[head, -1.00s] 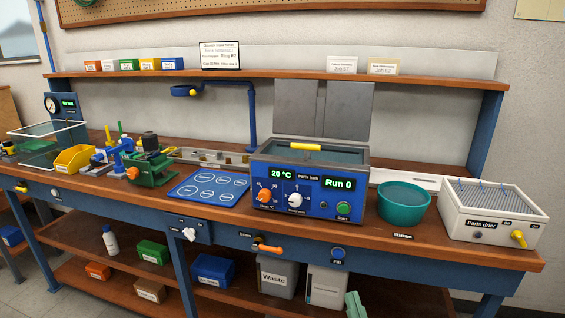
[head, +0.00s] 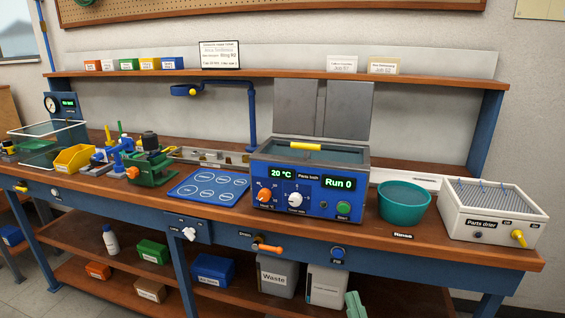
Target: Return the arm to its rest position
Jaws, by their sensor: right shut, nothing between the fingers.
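My right gripper (head: 354,301) is a small pale green shape at the bottom edge of the head view, low in front of the bench. It is shut and empty, and touches nothing that I can see. Most of it and its arm are cut off by the frame edge. My left gripper and arm are not in view. The blue parts bath (head: 261,208) stands behind and above the right gripper on the bench, its lid up, with displays reading 20 °C and Run 0.
The workbench (head: 370,237) spans the view. A teal rinse bowl (head: 402,212) and white parts drier (head: 478,228) stand right. A blue mat (head: 208,187) and green vise (head: 150,172) are left. An orange-handled drain valve (head: 266,248) sticks out front. Waste bins (head: 277,279) stand below.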

